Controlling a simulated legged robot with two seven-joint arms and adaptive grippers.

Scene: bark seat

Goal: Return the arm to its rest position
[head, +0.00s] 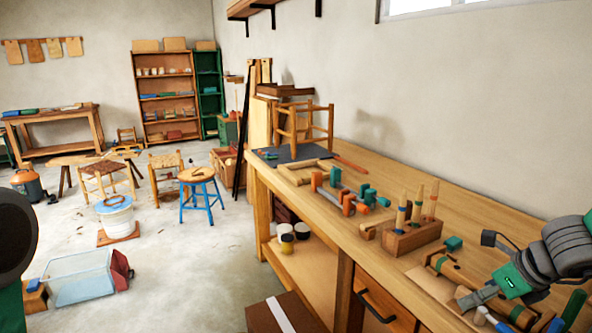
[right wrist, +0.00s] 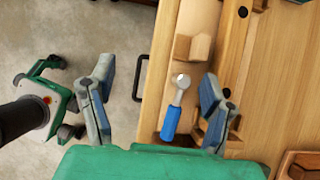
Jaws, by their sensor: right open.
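My right arm (head: 572,250) comes in from the right edge in the head view. My right gripper (head: 476,269) is over the near right part of the wooden workbench (head: 470,220), with its grey fingers apart and nothing between them. In the right wrist view the same gripper (right wrist: 156,105) is spread above the bench edge. A blue-handled tool (right wrist: 171,120) lies on the bench below, nearer the right finger.
A wooden holder (head: 410,238) with upright handled tools stands on the bench, left of my right gripper. Clamps (head: 345,200) and a small stool frame (head: 305,122) are farther back. A clear bin (head: 78,277) and a blue-legged stool (head: 200,190) stand on the floor.

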